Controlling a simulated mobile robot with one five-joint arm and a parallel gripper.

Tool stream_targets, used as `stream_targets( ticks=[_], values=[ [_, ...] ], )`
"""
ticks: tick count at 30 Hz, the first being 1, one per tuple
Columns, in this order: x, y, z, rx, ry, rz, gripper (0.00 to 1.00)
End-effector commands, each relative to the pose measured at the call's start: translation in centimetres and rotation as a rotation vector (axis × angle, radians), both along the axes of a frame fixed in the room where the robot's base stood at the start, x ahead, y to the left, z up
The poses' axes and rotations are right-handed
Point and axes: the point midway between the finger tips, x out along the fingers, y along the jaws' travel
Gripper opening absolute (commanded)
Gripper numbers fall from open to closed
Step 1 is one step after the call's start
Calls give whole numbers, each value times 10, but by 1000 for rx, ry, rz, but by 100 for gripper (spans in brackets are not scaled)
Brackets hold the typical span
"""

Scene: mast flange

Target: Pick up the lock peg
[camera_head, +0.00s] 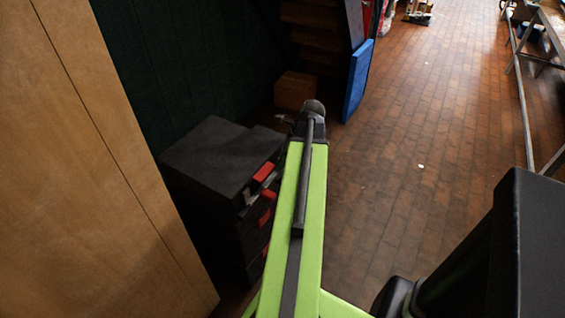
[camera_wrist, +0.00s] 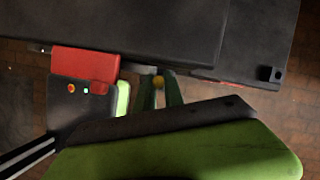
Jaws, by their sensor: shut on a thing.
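I cannot tell whether the peg is still seated in anything. In the head view, my arm's end covers the gripper and the peg is not visible.
A stack of black cases (camera_head: 215,160) with red latches stands left of my arm. A wooden panel (camera_head: 90,180) is at the far left. The brick floor (camera_head: 420,130) to the right is mostly clear.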

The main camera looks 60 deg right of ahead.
Motion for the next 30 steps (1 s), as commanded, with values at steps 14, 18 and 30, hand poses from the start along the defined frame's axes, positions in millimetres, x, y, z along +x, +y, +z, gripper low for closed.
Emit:
stream_targets(
  ticks=[14, 18, 30],
  values=[
    [-56, -31, 78, 1, 0, -4, 0],
    [-82, -45, 93, 0, 0, -2, 0],
    [-103, -54, 101, 0, 0, 2, 0]
  ],
)
